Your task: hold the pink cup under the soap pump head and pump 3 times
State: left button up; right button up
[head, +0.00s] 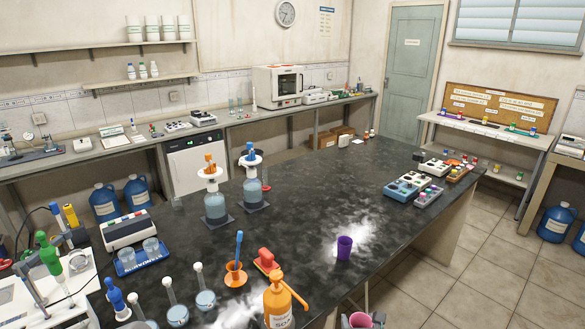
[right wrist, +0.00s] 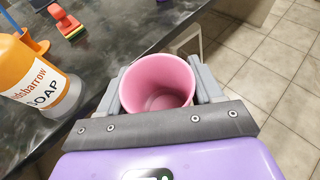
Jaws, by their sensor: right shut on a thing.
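The pink cup (right wrist: 158,88) sits upright and looks empty between the two grey fingers of my right gripper (right wrist: 159,82), which is shut on it. In the head view the pink cup (head: 361,320) shows at the bottom edge, with part of my right gripper (head: 358,322) around it, just off the front edge of the bench. The orange soap pump bottle (head: 280,304) stands on the bench to the left of the cup, its nozzle pointing right. The bottle (right wrist: 33,80) is at the left in the right wrist view, apart from the cup. My left gripper is not in view.
A purple cup (head: 344,247) stands on the black bench (head: 310,205) behind the pink cup. A red block-like tool (head: 267,261) and an orange holder with a blue stick (head: 236,275) stand behind the bottle. Flasks (head: 204,298) stand left of it. Bare bench lies right of the bottle.

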pick_arm(q)
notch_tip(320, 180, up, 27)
jog(key=p, duration=2.5)
jog(key=shift+p, duration=0.4)
pick_arm(e)
notch_tip(320, 180, up, 27)
notch_tip(320, 180, down, 25)
jog(key=b, duration=2.5)
jog(key=s+f, duration=0.1)
jog(key=f, duration=0.1)
jog(key=s+f, duration=0.3)
jog(key=shift+f, duration=0.35)
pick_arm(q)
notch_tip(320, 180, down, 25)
pick_arm(e)
jog(key=shift+s+f, duration=0.1)
jog(key=shift+s, duration=0.05)
